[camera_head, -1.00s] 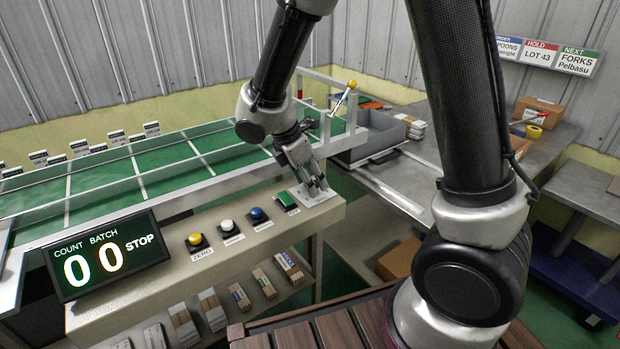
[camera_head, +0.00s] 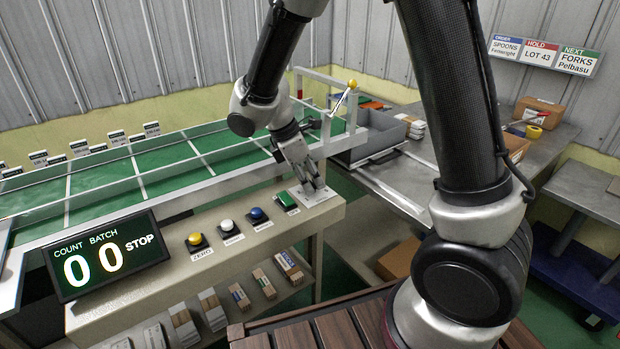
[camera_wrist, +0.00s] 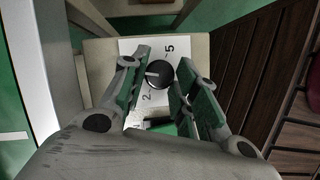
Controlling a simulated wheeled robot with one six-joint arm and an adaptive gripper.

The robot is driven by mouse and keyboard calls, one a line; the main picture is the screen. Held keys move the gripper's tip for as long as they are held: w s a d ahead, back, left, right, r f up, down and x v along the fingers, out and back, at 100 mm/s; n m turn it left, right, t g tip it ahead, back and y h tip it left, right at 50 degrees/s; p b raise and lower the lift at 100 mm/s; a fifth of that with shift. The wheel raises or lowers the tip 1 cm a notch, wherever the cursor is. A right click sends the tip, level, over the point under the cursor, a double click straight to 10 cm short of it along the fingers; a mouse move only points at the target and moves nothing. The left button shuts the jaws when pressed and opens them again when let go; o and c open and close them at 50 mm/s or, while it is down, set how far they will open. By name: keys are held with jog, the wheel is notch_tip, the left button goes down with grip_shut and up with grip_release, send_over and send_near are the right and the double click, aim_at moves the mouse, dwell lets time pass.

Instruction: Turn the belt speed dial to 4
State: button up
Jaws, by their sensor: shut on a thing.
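The belt speed dial (camera_wrist: 158,74) is a round black knob with a white pointer mark on a white plate (camera_wrist: 128,47). A 5 shows on the plate at upper right and a 2 at lower left in the wrist view; other numerals are hidden by my fingers. The pointer mark points left in that view; the number it meets is hidden. My gripper (camera_wrist: 165,75) is shut on the dial, one finger on each side. In the head view my gripper (camera_head: 314,187) is down at the console's right end, hiding the knob.
On the console (camera_head: 150,292), a green button (camera_head: 286,201) sits close left of my gripper, then blue (camera_head: 257,214), white (camera_head: 227,226) and yellow (camera_head: 194,240) buttons. The display (camera_head: 105,255) reads 00 and STOP. The conveyor rail runs behind.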

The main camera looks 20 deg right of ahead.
jog(key=m, duration=0.2)
jog(key=m+g, duration=0.1)
jog(key=m, duration=0.1)
jog(key=shift+w+m+g+y, duration=0.2)
jog(key=shift+m+g+y, duration=0.1)
jog(key=m+g+y, duration=0.1)
jog(key=m, duration=0.3)
jog(key=shift+w+d+m, duration=0.1)
jog(key=shift+m, duration=0.2)
jog(key=shift+g, duration=0.3)
jog(key=o, duration=1)
jog(key=v, duration=1.2)
jog(key=shift+d, duration=0.1)
